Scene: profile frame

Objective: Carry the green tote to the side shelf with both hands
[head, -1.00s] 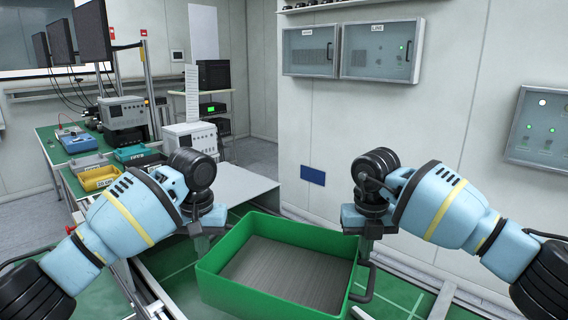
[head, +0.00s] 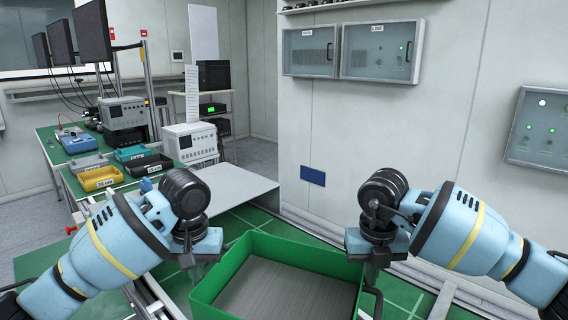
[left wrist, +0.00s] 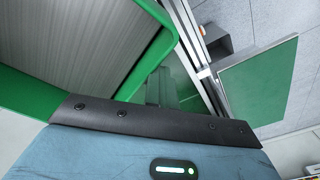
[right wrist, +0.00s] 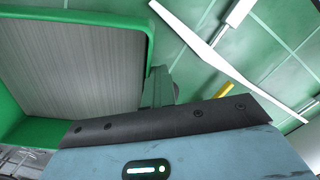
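The green tote (head: 225,272) is at the bottom middle of the head view, open at the top, with a grey ribbed inside floor. Its near side is cut off by the picture edge. Its rim also shows in the left wrist view (left wrist: 148,62) and the right wrist view (right wrist: 150,50). My left gripper (head: 196,268) is at its left side and my right gripper (head: 371,274) at its right side, by a dark handle (head: 376,303). Both appear shut on the tote; the fingertips are mostly hidden. A flat grey shelf surface (head: 238,190) lies beyond the tote, to the left.
A green bench (head: 55,150) with instruments and a yellow tray (head: 100,178) stands at left. A white instrument (head: 190,141) stands behind the grey surface. A wall with a control box (head: 540,128) rises at right. Green surface lies between tote and shelf.

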